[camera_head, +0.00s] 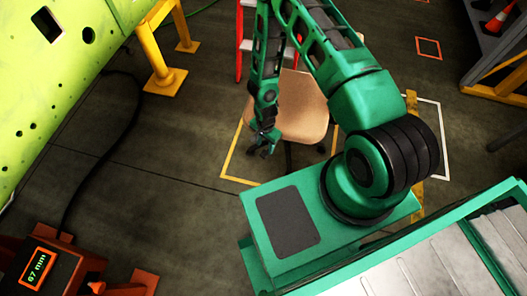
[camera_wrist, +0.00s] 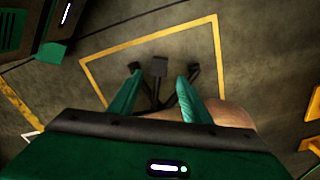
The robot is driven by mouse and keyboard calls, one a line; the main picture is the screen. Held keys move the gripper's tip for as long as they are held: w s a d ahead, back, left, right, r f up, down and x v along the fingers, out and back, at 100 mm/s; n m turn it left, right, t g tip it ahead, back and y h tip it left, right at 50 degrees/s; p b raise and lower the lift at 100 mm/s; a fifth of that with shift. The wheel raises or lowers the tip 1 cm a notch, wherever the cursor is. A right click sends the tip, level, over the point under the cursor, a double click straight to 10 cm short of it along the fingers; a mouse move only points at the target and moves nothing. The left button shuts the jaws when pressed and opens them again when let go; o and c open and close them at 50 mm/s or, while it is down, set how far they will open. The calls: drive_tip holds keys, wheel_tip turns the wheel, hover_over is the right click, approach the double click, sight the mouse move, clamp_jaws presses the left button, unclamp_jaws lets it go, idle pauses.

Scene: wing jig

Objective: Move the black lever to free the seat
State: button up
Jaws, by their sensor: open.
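The tan seat (camera_head: 297,108) of a chair stands inside a yellow floor outline, partly behind my arm. My gripper (camera_head: 261,150) is at the seat's left front edge, pointing down. In the wrist view my gripper (camera_wrist: 160,76) is open, with its two green fingers apart. A black piece with a flat, squarish end (camera_wrist: 160,67) shows between the fingertips; I cannot tell whether it is the lever or part of the chair's base. Nothing is visibly held. The seat's tan edge (camera_wrist: 232,115) shows behind the right finger.
A lime-green wing panel (camera_head: 60,80) fills the left, with a yellow stand (camera_head: 165,75) beside it. A red-orange unit with a display reading 67 mm (camera_head: 38,268) is at the lower left. A red ladder (camera_head: 239,40) stands behind the seat. The floor left of the seat is mostly clear.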

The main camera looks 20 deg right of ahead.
sight(264, 153)
drive_tip(key=shift+f, duration=2.95)
clamp_jaws()
drive_tip(key=shift+a, duration=0.25)
drive_tip(key=shift+d, duration=0.1)
